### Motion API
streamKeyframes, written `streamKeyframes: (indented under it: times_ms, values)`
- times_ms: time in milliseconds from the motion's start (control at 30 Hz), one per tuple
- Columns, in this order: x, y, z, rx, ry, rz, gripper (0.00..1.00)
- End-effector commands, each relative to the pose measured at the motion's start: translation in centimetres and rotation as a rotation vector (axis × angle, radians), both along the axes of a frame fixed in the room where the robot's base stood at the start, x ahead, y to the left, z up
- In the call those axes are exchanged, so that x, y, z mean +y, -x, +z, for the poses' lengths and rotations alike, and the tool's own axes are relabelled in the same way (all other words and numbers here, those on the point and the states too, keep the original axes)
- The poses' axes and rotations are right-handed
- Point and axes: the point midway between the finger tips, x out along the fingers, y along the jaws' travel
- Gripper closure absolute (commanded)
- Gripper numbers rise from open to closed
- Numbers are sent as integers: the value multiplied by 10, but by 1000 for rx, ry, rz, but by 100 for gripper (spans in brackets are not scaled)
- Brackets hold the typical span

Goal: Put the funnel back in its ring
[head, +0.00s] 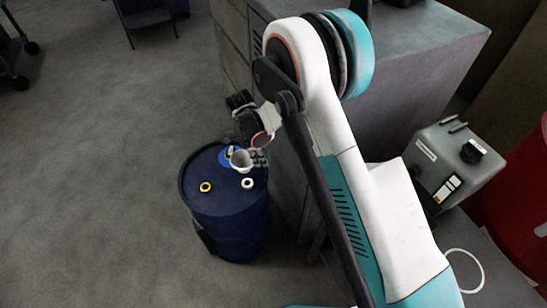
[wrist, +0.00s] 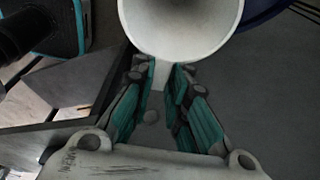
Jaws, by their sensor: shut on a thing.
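The funnel (head: 241,160) is pale and wide-mouthed. In the head view it shows over the top of the blue drum; I cannot tell how high above it. My gripper (head: 258,157) is shut on it from the right. In the wrist view the funnel's bowl (wrist: 182,28) fills the top middle, and a narrow pale part of it runs down between the teal-padded fingers of my gripper (wrist: 162,82). A thin white ring (head: 465,270) shows at the lower right of the head view, beside my arm. I cannot tell for sure whether it is the funnel's ring.
The blue drum (head: 225,208) has a yellow cap and a white cap on its top. A grey cabinet (head: 415,65) stands behind my arm. A grey canister (head: 455,160) and a red drum (head: 515,205) are at the right.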

Motion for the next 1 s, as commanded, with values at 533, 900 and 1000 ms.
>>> streamKeyframes:
  times_ms: [533,900,1000]
  values:
    - [3,0,-43,0,0,0,100]
    - [3,0,-77,0,0,0,100]
    - [3,0,-76,0,0,0,100]
